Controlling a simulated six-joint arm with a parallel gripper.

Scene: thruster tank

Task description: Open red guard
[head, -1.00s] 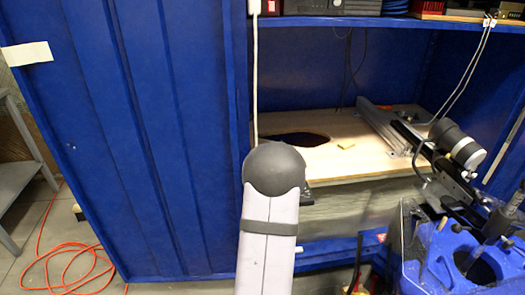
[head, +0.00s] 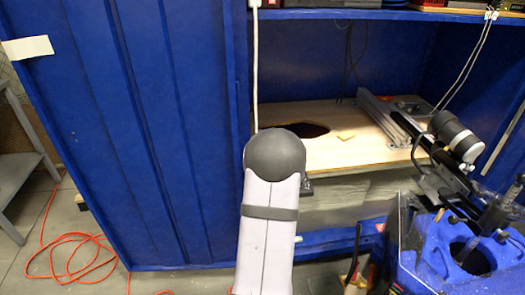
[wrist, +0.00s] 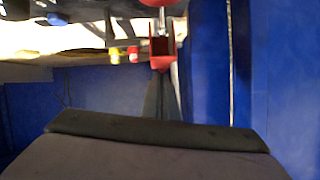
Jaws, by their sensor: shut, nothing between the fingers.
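The red guard (wrist: 162,46) shows in the wrist view, top centre, as a small red bracket-like piece with a dark opening facing the camera. My gripper (wrist: 161,74) shows as a dark tapered shape, its fingers together and empty. Its tips overlap the lower end of the red piece in the picture; whether they touch it I cannot tell. In the head view my arm hides the gripper, and I cannot make out the guard there.
A tall blue door panel (head: 130,140) stands left. The wooden board (head: 350,160) has a dark hole. A grey rail (head: 385,118) and a cylindrical device (head: 455,135) are right, above a blue fixture (head: 435,250). Yellow and red small parts (wrist: 124,55) are near the guard.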

